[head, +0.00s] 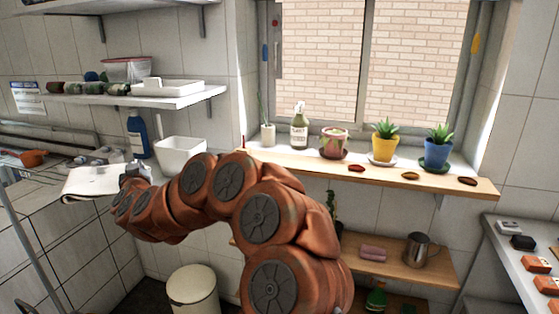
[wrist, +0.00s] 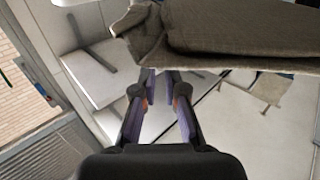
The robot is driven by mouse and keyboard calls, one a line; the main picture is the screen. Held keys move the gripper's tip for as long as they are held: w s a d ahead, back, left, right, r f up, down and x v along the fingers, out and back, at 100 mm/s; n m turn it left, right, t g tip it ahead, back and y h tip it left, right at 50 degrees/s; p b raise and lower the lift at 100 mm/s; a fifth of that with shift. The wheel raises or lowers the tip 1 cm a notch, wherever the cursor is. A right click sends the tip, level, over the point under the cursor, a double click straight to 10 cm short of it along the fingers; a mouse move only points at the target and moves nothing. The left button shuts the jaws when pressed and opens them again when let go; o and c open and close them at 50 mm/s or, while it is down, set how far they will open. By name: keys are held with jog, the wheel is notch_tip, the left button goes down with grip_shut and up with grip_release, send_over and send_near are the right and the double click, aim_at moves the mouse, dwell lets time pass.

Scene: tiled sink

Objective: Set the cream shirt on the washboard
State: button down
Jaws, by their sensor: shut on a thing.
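The cream shirt (head: 90,183) is a folded, flat bundle at the left of the head view, over the tiled counter. My gripper (head: 128,172) is at its right end. In the wrist view the shirt (wrist: 225,32) looks grey-brown in shadow and spans the top. My gripper's fingers (wrist: 160,76) are shut on its near edge. The shirt seems held above the counter, but I cannot tell by how much. I cannot make out a washboard in either view.
A white tub (head: 181,154) and a blue bottle (head: 137,135) stand behind the shirt. An orange item (head: 33,158) lies at far left. A shelf (head: 150,98) overhangs the counter. A wooden sill with potted plants (head: 384,143) is at right. A bin (head: 193,290) stands below.

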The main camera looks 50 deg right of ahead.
jog(key=s+d+r+m+g+h+b, duration=0.15)
jog(key=s+d+m+g+h, duration=0.45)
jog(key=d, duration=0.6)
jog(key=s+d+f+m+g+h+b, duration=0.1)
jog(key=s+d+m+g, duration=0.1)
jog(key=s+d+g, duration=0.45)
jog(key=s+d+m+g+h, duration=0.1)
jog(key=s+d+m+h, duration=0.2)
jog(key=s, duration=0.7)
jog(key=s+d+f+m+g+b, duration=0.1)
jog(key=s+d+m+g, duration=0.15)
jog(key=s+d, duration=0.5)
jog(key=w+d+f+p, duration=0.1)
jog(key=w+d+f, duration=0.1)
jog(key=d, duration=0.4)
jog(key=w+d+f+p, duration=0.2)
jog(key=d, duration=0.5)
jog(key=shift+w+d+f+g, duration=0.2)
jog(key=shift+f+g, duration=0.1)
jog(key=shift+g, duration=0.1)
jog(key=shift+f, duration=0.1)
jog(key=c, duration=1.2)
grip_release()
